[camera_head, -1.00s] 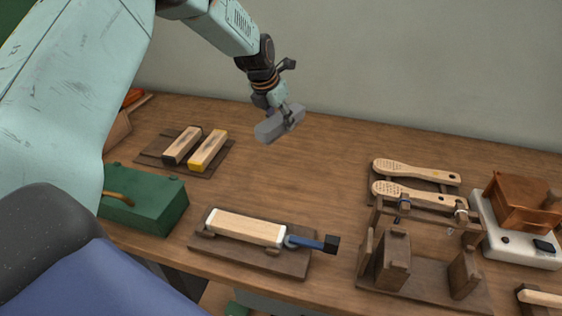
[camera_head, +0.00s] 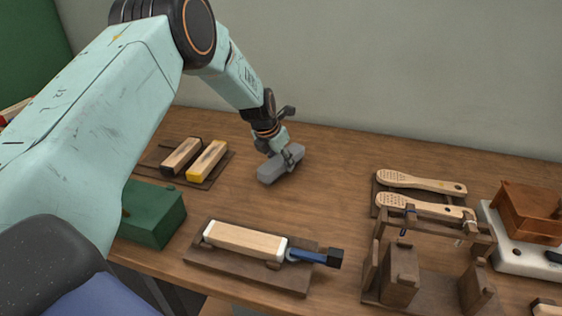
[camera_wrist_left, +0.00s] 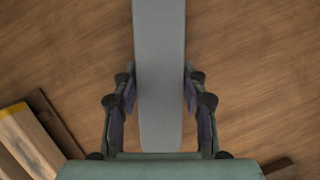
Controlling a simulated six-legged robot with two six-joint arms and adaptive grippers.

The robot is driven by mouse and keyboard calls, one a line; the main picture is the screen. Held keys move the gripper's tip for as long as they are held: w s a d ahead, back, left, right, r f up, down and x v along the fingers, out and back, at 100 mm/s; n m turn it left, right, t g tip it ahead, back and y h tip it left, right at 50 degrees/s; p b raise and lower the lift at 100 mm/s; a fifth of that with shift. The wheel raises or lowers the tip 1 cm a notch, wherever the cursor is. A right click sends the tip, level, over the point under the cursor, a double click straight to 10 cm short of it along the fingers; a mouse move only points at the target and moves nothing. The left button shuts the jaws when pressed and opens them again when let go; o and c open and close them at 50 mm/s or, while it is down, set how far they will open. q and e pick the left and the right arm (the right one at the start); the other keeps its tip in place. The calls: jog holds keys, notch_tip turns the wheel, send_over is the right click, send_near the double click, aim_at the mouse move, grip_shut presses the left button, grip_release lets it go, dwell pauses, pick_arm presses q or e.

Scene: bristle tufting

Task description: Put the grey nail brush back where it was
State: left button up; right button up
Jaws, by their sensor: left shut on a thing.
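The grey nail brush (camera_head: 273,171) is a plain grey block in the head view. My left gripper (camera_head: 287,157) is shut on it, close to the bare table right of the dark tray with two brushes. I cannot tell whether the brush touches the table. In the left wrist view the grey nail brush (camera_wrist_left: 160,70) runs lengthwise between the two fingers of my left gripper (camera_wrist_left: 158,88). My right gripper is not in view.
A dark tray (camera_head: 222,177) holds one black-ended and one yellow-ended brush (camera_head: 207,161). A green box (camera_head: 152,213) stands at the left. A wooden block (camera_head: 245,241) lies on a front board. Two paddle brushes (camera_head: 420,182) and a wooden stand (camera_head: 400,275) are at right. The middle table is clear.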

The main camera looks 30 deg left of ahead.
pick_arm(q)
jog(key=o, duration=0.8)
jog(key=shift+s, duration=0.15)
jog(key=o, duration=0.3)
jog(key=shift+f, duration=0.1)
jog(key=shift+r, duration=0.5)
jog(key=p+v, duration=0.4)
jog(key=v, duration=0.7)
jog(key=shift+r, duration=0.2)
jog(key=shift+s, duration=0.1)
